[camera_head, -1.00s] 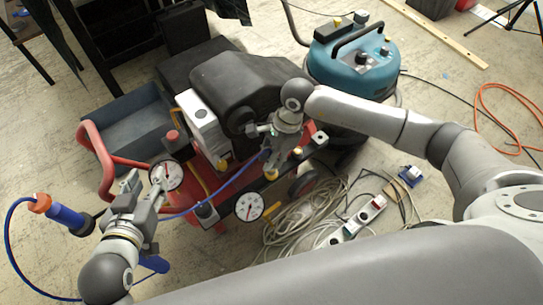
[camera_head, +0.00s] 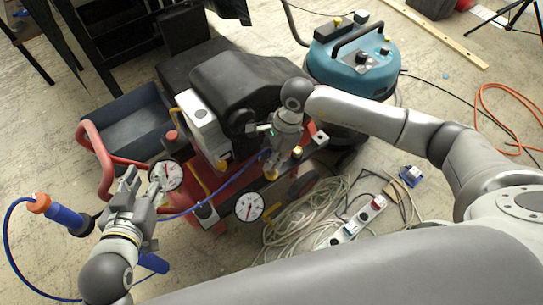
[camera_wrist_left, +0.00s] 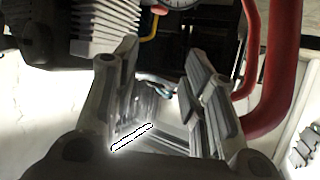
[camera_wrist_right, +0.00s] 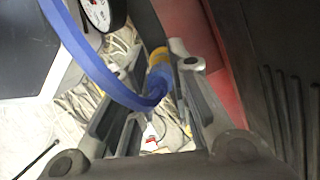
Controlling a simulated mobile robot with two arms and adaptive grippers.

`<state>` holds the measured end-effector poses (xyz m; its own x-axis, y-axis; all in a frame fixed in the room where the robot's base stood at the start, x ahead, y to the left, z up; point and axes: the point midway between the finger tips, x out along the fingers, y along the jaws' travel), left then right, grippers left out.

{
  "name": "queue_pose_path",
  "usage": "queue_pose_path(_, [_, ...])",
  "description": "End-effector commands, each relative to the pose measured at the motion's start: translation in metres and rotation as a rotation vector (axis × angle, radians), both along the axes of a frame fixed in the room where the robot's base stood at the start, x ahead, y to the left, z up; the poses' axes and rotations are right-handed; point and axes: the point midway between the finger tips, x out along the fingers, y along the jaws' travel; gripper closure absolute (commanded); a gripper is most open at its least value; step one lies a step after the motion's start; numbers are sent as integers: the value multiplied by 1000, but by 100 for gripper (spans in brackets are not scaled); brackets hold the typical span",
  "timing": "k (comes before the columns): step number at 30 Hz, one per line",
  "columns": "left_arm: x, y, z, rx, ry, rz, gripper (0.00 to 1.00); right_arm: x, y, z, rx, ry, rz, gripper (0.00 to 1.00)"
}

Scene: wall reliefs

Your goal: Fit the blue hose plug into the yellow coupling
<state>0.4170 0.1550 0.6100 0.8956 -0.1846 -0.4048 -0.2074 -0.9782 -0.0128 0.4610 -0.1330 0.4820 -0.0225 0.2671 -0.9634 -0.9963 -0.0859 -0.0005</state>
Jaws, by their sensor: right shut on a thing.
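The blue plug (camera_wrist_right: 160,78) sits between the fingers of my right gripper (camera_wrist_right: 155,85), which is shut on it; its blue hose (camera_wrist_right: 85,65) curves away to the upper left. The yellow coupling (camera_wrist_right: 157,55) is right at the plug's far end; whether the plug is inside it cannot be told. In the head view, my right gripper (camera_head: 276,163) is at the compressor's front, by a yellow fitting (camera_head: 271,175), with the blue hose (camera_head: 190,211) running left. My left gripper (camera_head: 145,180) is open and empty near a gauge; its parted fingers show in the left wrist view (camera_wrist_left: 158,75).
The red compressor has a black cover (camera_head: 235,75), gauges (camera_head: 249,207) and a red handle (camera_head: 105,165). A blue-and-orange hose end (camera_head: 60,212) is at the left. Coiled cables (camera_head: 300,215) and a power strip (camera_head: 360,222) lie on the floor. A teal vacuum (camera_head: 350,60) stands behind.

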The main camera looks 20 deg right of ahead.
Motion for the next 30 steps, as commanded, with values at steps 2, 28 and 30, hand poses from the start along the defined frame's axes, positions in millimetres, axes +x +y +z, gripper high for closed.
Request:
queue_pose_path(2, [0, 0, 1, 0, -2, 0, 60, 0, 0, 0, 0, 0, 0, 100])
queue_pose_path(28, [5, -3, 9, -13, -51, -5, 60, 0, 0, 0, 0, -1, 0, 100])
queue_pose_path(30, [4, -3, 9, -13, -50, -5, 60, 0, 0, 0, 0, -1, 0, 100])
